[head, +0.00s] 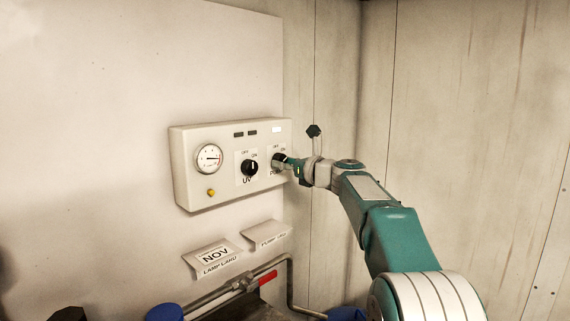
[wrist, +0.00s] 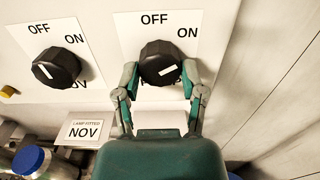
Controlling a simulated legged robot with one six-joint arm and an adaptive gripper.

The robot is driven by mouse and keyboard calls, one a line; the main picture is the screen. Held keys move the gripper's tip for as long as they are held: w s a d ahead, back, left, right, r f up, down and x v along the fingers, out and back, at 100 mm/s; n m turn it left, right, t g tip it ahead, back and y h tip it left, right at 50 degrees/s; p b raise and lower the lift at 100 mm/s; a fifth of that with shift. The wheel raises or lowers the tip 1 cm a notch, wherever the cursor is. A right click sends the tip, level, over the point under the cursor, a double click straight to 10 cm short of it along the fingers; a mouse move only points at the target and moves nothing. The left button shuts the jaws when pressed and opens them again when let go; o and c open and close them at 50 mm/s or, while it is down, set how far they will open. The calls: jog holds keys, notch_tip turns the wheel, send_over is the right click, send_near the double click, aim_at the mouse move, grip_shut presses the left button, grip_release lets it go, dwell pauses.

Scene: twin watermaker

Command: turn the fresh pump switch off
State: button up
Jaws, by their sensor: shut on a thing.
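The pump switch is a black round knob (wrist: 160,62) on a white plate marked OFF at the top and ON at the upper right. Its white mark sits low on the face and slants up to the right. My gripper (wrist: 161,80) is shut on this knob, one finger on each side. The plate's lower label is mostly hidden behind the knob and fingers. In the head view the knob (head: 278,160) is at the right end of the cream control box (head: 190,178), and my gripper (head: 285,161) reaches it from the right.
Left of it is a similar UV knob (head: 250,167), also in the wrist view (wrist: 56,68). The box has a round gauge (head: 209,158), a yellow button (head: 211,192) and a bright lamp (head: 277,129). Pipes with a red handle (head: 267,277) run below. A wall stands at right.

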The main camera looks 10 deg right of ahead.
jog(key=shift+w+n, duration=0.1)
jog(key=shift+n, duration=0.2)
jog(key=n, duration=1.1)
dwell(0.4)
jog(key=o, duration=1.1)
jog(key=shift+w+f, duration=0.1)
jog(key=shift+w, duration=0.05)
jog(key=shift+o, duration=0.2)
